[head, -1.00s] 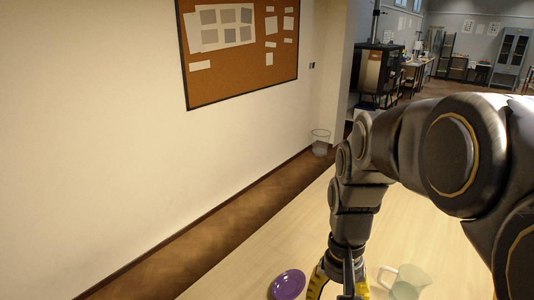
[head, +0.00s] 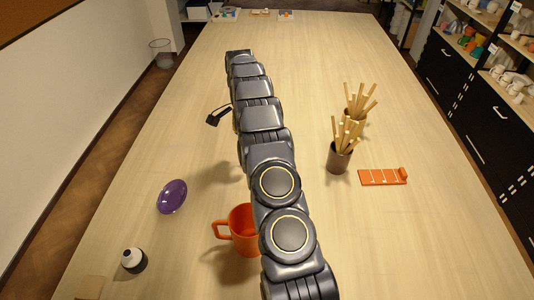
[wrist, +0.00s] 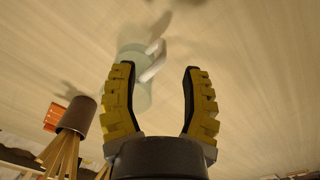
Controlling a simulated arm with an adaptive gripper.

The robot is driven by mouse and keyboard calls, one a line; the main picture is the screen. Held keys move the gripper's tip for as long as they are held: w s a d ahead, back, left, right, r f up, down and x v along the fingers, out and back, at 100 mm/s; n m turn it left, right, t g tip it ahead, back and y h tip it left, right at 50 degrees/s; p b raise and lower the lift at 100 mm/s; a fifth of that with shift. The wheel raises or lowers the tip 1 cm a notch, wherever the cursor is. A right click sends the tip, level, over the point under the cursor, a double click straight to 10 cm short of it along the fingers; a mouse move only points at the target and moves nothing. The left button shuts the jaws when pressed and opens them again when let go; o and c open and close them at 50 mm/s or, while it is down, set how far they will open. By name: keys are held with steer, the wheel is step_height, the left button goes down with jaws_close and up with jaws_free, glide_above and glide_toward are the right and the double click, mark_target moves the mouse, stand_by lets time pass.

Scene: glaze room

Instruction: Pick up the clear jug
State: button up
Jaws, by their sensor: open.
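The clear jug (wrist: 134,64) shows in the wrist view as a pale greenish, see-through vessel with a whitish handle on its right side. It stands on the table just beyond my fingertips, left of the middle of the gap, with its near part close to the left finger. My gripper (wrist: 156,72) is open, with its two yellow-and-black fingers wide apart and nothing held between them. In the head view I cannot make out the jug or my fingers; my arm stretches up the middle of the table and covers that area.
An orange mug (head: 240,235) stands partly behind my arm. A purple dish (head: 172,196) and a black-and-white pot (head: 133,260) lie left. A brown cup with sticks (head: 339,158) and an orange strip (head: 383,177) are right. A black object (head: 217,116) shows beside my arm. The table's far end is mostly clear.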

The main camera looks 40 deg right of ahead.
steer(key=shift+d+f, duration=0.5)
steer(key=shift+f, duration=0.3)
step_height(320, 180, down, 7)
steer(key=shift+f, duration=0.1)
jaws_close()
